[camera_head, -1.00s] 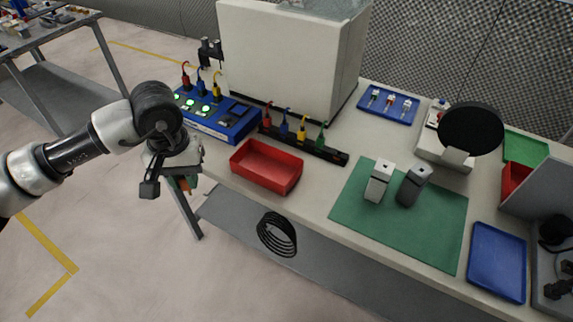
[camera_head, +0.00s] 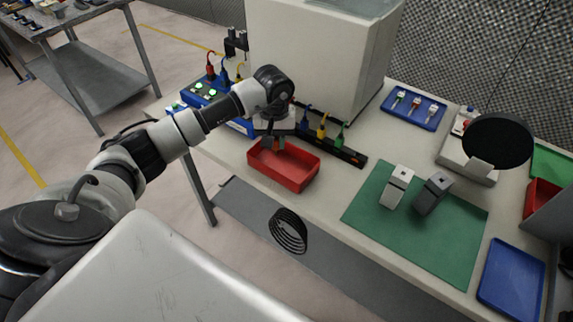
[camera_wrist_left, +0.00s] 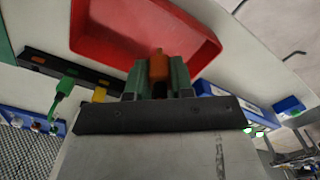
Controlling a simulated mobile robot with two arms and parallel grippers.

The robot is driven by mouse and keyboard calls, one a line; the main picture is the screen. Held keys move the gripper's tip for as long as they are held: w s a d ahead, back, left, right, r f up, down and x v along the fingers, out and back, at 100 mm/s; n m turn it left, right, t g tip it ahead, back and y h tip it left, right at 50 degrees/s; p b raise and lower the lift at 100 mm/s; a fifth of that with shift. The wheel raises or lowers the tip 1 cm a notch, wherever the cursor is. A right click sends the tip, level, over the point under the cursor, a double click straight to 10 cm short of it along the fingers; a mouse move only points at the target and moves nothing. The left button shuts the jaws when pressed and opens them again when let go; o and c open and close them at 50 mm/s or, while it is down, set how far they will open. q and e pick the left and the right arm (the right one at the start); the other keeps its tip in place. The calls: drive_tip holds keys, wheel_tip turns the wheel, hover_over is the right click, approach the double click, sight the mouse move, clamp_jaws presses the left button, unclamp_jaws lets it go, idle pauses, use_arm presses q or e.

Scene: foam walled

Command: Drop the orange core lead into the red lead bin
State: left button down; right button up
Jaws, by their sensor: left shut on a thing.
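In the left wrist view, the gripper (camera_wrist_left: 158,82) is shut on the orange core lead (camera_wrist_left: 158,64), whose orange end shows between the green-grey fingers. The red bin (camera_wrist_left: 100,45) lies beyond the fingertips there. Most of the lead is hidden by the fingers. In the head view the lead is too small and covered to make out clearly. My right gripper is not in view.
A black rack with blue, yellow and green leads (camera_head: 350,156) stands right behind the bin. A blue box with green lights (camera_head: 200,90) and a large white cabinet (camera_head: 310,60) are farther back. A green mat (camera_head: 440,235) with two blocks lies to the right.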

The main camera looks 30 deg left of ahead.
sight(276, 150)
use_arm(q)
drive_tip(key=shift+f+b, duration=0.65)
drive_tip(key=shift+f, duration=1.3)
drive_tip(key=c, duration=0.9)
unclamp_jaws()
drive_tip(key=shift+r, duration=0.1)
wheel_tip(276, 150, up, 11)
drive_tip(key=shift+f+b, duration=0.15)
drive_tip(key=shift+b, duration=0.9)
